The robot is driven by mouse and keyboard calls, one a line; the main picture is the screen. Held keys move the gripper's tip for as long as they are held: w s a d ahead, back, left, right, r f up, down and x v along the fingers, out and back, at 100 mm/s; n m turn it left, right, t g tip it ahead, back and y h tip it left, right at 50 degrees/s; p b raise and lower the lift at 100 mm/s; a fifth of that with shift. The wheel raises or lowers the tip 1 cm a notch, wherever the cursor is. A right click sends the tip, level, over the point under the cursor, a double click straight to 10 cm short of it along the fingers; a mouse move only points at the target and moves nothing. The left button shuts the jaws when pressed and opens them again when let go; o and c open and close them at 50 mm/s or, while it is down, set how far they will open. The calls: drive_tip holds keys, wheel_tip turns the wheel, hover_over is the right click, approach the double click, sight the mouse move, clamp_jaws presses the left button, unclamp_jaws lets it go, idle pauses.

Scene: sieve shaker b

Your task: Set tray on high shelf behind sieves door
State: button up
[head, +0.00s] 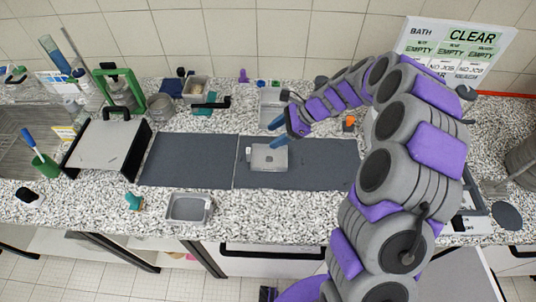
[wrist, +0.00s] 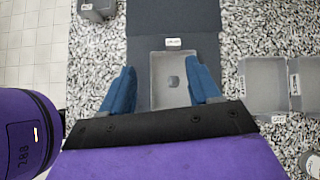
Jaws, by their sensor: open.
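A shallow grey tray (head: 268,158) with a small white label on its rim lies on the dark mat in mid-counter. A small dark patch shows inside it. My gripper (head: 279,132) is open and empty, just behind the tray in the head view, with its blue fingers apart. In the wrist view the tray (wrist: 170,90) shows between and beyond the fingers of my gripper (wrist: 161,70); I cannot tell whether they touch it. I cannot make out a door marked sieves or a high shelf in either view.
Another grey tray (head: 190,208) sits at the counter's front edge, and grey bins (head: 196,90) stand at the back. A white-topped box (head: 106,143) and green frame (head: 120,90) are at left. The left mat (head: 187,160) is clear. A sign (head: 460,48) leans at right.

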sight(250, 150)
drive_tip(key=shift+m+t, duration=0.3)
drive_tip(key=shift+m, duration=0.4)
drive_tip(key=x, duration=0.4)
drive_tip(key=w+b+x, duration=0.1)
drive_tip(key=x, duration=0.3)
drive_tip(key=w+d+f+b+x, duration=0.1)
drive_tip(key=x, duration=0.3)
drive_tip(key=shift+a+f, duration=0.1)
drive_tip(key=shift+f, duration=0.1)
drive_tip(key=shift+a+f, duration=0.1)
drive_tip(key=shift+f, duration=0.25)
drive_tip(key=b+x, duration=0.1)
drive_tip(key=x, duration=0.3)
drive_tip(key=shift+f+b, duration=0.15)
drive_tip(key=shift+b, duration=0.15)
drive_tip(key=shift+a+f, duration=0.2)
drive_tip(key=shift+a, duration=0.2)
drive_tip(key=shift+d+r, duration=0.1)
drive_tip(key=shift+d, duration=0.2)
drive_tip(key=c, duration=0.7)
drive_tip(key=shift+a, duration=0.2)
clamp_jaws()
